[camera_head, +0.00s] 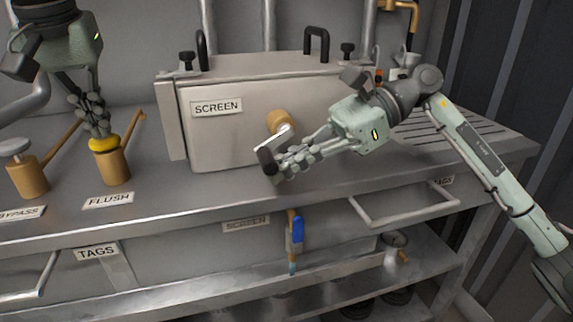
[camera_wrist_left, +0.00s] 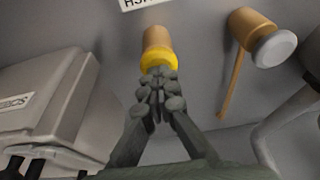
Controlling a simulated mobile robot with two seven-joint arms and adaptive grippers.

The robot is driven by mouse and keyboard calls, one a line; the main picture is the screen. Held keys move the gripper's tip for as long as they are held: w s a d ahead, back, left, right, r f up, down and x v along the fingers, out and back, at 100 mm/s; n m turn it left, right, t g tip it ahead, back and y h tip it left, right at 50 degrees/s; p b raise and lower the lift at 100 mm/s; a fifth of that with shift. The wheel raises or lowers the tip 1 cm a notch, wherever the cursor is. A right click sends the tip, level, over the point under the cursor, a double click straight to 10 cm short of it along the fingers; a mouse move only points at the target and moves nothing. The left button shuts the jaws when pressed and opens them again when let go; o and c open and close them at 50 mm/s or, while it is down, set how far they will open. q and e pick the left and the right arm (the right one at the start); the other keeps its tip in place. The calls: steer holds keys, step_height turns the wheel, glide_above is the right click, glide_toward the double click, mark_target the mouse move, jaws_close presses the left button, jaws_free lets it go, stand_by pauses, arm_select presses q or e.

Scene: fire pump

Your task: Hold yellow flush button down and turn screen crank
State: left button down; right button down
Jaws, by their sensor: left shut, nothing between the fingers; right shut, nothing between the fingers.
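The yellow flush button (camera_head: 103,144) tops a brass post behind the FLUSH label. My left gripper (camera_head: 101,130) is shut, pointing down, with its fingertips at the button's top. In the left wrist view the shut fingertips (camera_wrist_left: 158,75) overlap the yellow button (camera_wrist_left: 157,60); whether it is pressed down I cannot tell. The screen crank (camera_head: 278,125) has a brass hub on the front of the SCREEN box, with its arm running down left to a black handle (camera_head: 267,161). My right gripper (camera_head: 283,166) is shut with its fingertips beside the handle, seemingly touching it.
The SCREEN box (camera_head: 230,140) stands on the grey bench. A bypass post with a grey cap (camera_head: 14,148) stands left of the flush post. A blue-handled tool (camera_head: 295,232) hangs at the bench front. Drawer handles (camera_head: 405,212) stick out below the top.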

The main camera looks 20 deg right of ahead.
mark_target(270, 155)
steer(key=shift+a+y, duration=0.15)
steer(key=shift+y, duration=0.85)
steer(key=shift+a+r+y, duration=0.3)
steer(key=shift+a+y, duration=0.05)
steer(key=shift+y, duration=0.15)
steer(key=shift+a+r+y, duration=0.15)
steer(key=shift+r+y, duration=0.05)
steer(key=shift+y, duration=0.4)
steer(key=shift+a+r+y, duration=0.1)
steer(key=shift+r+y, duration=0.1)
steer(key=shift+y, duration=0.4)
steer(key=shift+a+r, duration=0.2)
steer(key=shift+r, duration=0.4)
steer(key=shift+a+r, duration=0.15)
steer(key=shift+r, duration=0.4)
steer(key=shift+r+y, duration=0.25)
steer(key=shift+y, duration=0.55)
steer(key=shift+d+r, duration=0.15)
steer(key=shift+r, duration=0.15)
steer(key=shift+w+d+r, duration=0.1)
steer(key=shift+d+r, duration=0.25)
steer(key=shift+r, duration=0.3)
